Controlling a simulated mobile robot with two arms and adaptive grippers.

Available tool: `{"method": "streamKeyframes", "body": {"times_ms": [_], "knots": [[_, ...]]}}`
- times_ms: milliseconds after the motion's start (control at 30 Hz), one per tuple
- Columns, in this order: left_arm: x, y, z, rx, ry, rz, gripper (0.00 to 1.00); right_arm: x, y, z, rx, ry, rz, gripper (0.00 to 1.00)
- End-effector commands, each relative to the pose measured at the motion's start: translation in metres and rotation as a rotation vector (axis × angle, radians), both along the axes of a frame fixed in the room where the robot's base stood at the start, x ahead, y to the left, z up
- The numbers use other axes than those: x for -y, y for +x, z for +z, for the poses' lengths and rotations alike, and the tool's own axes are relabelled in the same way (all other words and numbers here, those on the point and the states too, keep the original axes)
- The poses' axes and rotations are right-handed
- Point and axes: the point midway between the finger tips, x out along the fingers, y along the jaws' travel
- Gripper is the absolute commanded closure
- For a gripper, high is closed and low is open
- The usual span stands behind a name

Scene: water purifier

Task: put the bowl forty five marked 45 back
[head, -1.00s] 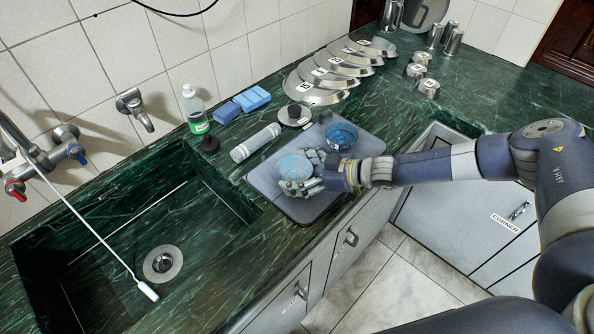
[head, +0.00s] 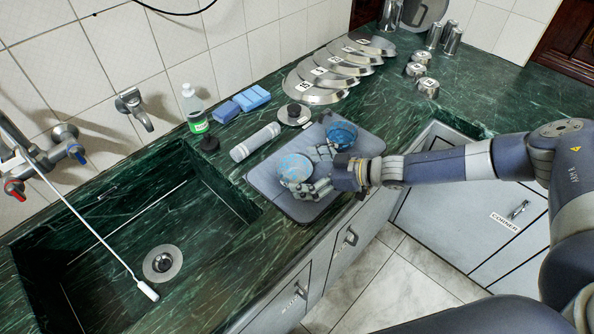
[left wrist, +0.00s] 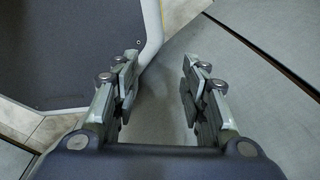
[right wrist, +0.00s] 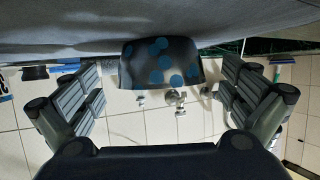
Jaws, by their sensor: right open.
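A blue patterned bowl (head: 294,166) sits upright, opening up, on the dark grey board (head: 262,186) by the sink. A second blue bowl (head: 341,134) sits farther back on the board. I cannot read a 45 on either. My right gripper (head: 318,174) is open at the right side of the nearer bowl. In the right wrist view, a dark bowl with blue dots (right wrist: 160,64) is between the spread fingers (right wrist: 165,98), with gaps on both sides. My left gripper (left wrist: 158,85) is open and empty, away from the counter items, over grey surfaces.
The sink (head: 130,240) lies left.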

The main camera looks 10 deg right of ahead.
Motion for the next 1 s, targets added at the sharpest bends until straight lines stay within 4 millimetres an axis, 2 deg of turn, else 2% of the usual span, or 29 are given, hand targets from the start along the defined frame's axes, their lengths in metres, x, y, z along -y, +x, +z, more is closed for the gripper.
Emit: {"method": "streamKeyframes", "body": {"times_ms": [200,433,600,1000], "knots": [[0.0,0.0,0.001,0.0,0.0,0.0,0.6,0.038,-0.023,0.02,0.002,0.0,-0.005,0.0],[0.0,0.0,0.004,0.001,0.0,0.0,0.6,0.066,-0.043,0.035,0.003,-0.001,-0.002,0.0],[0.0,0.0,0.004,0.001,0.0,0.0,0.6,0.073,-0.049,0.038,0.0,0.001,0.001,0.0],[0.001,0.0,0.004,0.001,-0.001,-0.001,0.6,0.074,-0.049,0.039,0.001,0.001,0.001,0.0]]}}
